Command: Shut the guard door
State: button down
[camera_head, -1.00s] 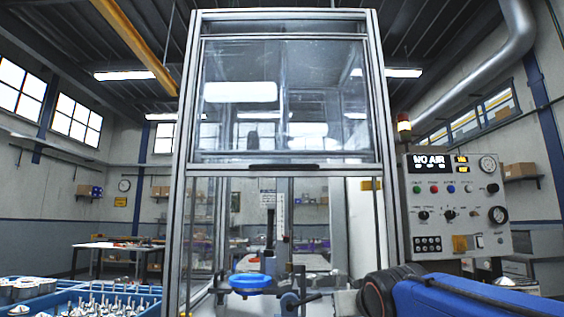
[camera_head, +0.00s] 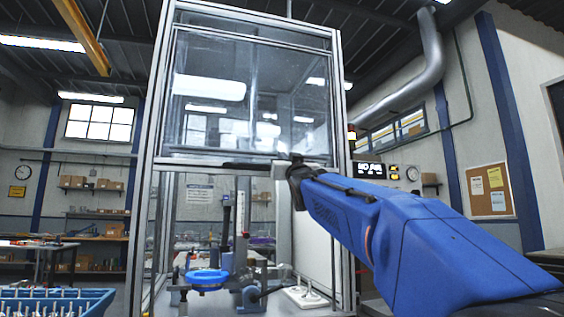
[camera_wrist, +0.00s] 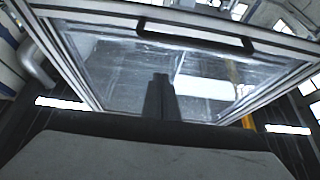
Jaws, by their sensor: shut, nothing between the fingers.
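The guard door (camera_head: 250,95) is a clear panel in a metal frame, raised in the upper part of the machine enclosure (camera_head: 150,180). The space below it is open. Its dark handle (camera_head: 245,165) runs along the bottom edge, and my arm covers the right side of that edge. The handle also shows in the wrist view (camera_wrist: 195,35), near the top. My gripper (camera_wrist: 160,80) is shut and empty, its dark fingers seen against the door's panel. The handle appears beyond the fingertips; I cannot tell any contact. In the head view the fingers are not clear.
Inside the enclosure stand a fixture with a blue round part (camera_head: 207,278) and a white plate with fittings (camera_head: 305,297). A control panel (camera_head: 400,175) is mostly hidden behind my arm. A blue crate (camera_head: 55,302) stands at the lower left.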

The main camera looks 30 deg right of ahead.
jog(key=w+d, duration=0.2)
jog(key=w, duration=0.4)
jog(key=shift+w+f, duration=0.25)
dwell(0.4)
jog(key=shift+f, duration=0.1)
